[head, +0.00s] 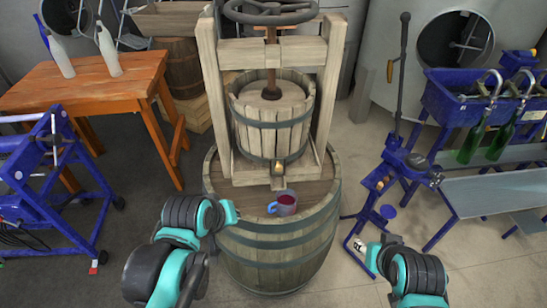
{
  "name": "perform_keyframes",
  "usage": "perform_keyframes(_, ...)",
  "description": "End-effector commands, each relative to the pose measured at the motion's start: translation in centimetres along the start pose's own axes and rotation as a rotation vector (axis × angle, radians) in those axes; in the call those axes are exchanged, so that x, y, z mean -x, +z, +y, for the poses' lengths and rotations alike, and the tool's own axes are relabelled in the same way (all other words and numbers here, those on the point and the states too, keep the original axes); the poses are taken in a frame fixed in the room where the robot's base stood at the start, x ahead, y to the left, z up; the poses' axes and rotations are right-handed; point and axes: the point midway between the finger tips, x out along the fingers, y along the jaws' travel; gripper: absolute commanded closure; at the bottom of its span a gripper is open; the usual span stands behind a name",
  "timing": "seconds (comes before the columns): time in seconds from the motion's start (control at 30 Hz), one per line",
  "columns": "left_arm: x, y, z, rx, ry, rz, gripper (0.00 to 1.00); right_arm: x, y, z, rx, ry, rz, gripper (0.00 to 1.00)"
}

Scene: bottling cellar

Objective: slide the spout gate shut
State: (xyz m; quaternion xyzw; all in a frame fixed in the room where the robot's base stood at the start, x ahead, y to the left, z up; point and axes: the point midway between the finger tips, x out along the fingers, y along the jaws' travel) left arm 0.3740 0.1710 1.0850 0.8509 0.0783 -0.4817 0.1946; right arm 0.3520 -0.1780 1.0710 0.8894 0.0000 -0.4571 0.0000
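A wooden basket press stands on an upright barrel (285,240). At the foot of its slatted basket (272,112) is a small spout (277,183) with a little yellowish piece (279,166) that looks like the spout gate. It is too small to tell how far the gate is open. A cup (287,204) with a blue handle and dark red contents stands on the barrel top, below and in front of the spout. My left gripper (231,212) is at the barrel's front left edge, left of the cup. My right gripper (361,248) is right of the barrel, apart from it. Neither gripper's fingers show clearly.
A wooden table (95,85) with two white bottles (108,50) is at the left, with a blue frame (50,180) before it. A blue lever stand (393,165) is right of the barrel. A blue filler (470,105) with green bottles (471,142) stands farther right.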

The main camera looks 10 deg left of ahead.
Motion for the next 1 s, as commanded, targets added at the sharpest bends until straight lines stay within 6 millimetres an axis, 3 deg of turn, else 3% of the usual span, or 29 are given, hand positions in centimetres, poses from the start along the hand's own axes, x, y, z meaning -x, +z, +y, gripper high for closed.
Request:
perform_keyframes(0.03,1.6,-2.0,1.1,0.132,0.006,-0.026,1.00,1.6,-1.2,0.0,0.000,0.000,0.000,0.60)
perform_keyframes(0.2,4.0,-6.4,4.0,0.632,0.011,-0.137,1.00,4.5,-3.2,0.0,0.000,0.000,0.000,0.60)
perform_keyframes(0.4,5.8,-11.4,7.2,1.200,-0.033,-0.278,1.00,7.7,-5.5,0.0,0.000,0.000,0.000,0.60)
perform_keyframes(0.6,6.6,-15.2,9.3,1.631,-0.113,-0.392,1.00,9.9,-7.1,0.0,0.000,0.000,0.000,0.60)
perform_keyframes(0.8,6.7,-16.8,10.2,1.835,-0.168,-0.446,1.00,10.7,-7.7,0.0,0.000,0.000,0.000,0.60)
perform_keyframes(1.0,6.6,-16.9,10.2,1.868,-0.178,-0.455,1.00,10.7,-7.6,0.0,0.000,0.000,0.000,0.60)
